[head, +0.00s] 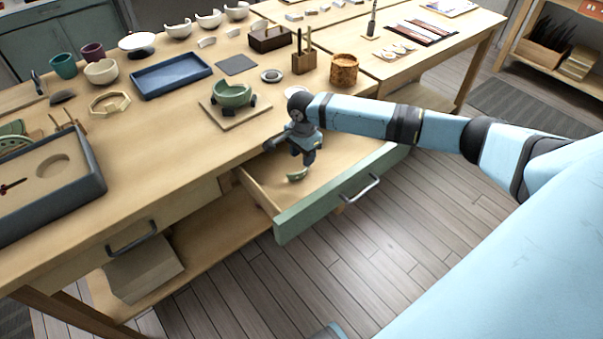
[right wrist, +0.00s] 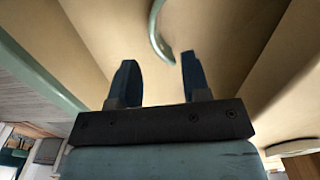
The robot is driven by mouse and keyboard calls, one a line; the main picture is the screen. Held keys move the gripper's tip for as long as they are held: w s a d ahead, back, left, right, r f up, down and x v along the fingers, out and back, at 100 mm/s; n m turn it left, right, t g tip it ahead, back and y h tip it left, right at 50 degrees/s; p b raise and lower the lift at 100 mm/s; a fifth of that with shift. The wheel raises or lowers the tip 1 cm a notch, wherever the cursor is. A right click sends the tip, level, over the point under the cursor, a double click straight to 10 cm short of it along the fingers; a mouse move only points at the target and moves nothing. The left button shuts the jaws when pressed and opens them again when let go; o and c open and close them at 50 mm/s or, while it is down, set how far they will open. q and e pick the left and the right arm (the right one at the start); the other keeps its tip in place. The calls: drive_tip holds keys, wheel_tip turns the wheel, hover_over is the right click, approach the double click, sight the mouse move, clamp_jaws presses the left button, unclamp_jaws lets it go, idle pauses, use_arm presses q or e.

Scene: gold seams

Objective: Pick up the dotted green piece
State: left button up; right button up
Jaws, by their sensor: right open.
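A curved green piece (head: 297,175) with a pale inner side lies in the open drawer (head: 345,180). Its dots are too small to make out. My right gripper (head: 305,157) is above the drawer, pointing down, just over the piece. In the right wrist view, its two fingers (right wrist: 157,62) are apart with nothing between them. The green piece (right wrist: 158,32) shows as a thin curved rim beyond the fingertips, apart from them, between their lines. My left gripper is not in view.
The drawer's green front (head: 340,195) and wooden side walls surround the piece. Above it, a green bowl (head: 232,93) sits on a wooden board on the worktable. A cork-like cup (head: 344,70) and a wooden tool block (head: 304,61) stand behind my right arm.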

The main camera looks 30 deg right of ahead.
sight(303, 170)
drive_tip(key=shift+s+a+f+b, duration=0.15)
drive_tip(key=shift+f+b, duration=0.2)
drive_tip(key=shift+f, duration=1.05)
drive_tip(key=shift+s+f+b, duration=0.15)
drive_tip(key=shift+f+b, duration=0.2)
drive_tip(key=shift+f, duration=1)
clamp_jaws()
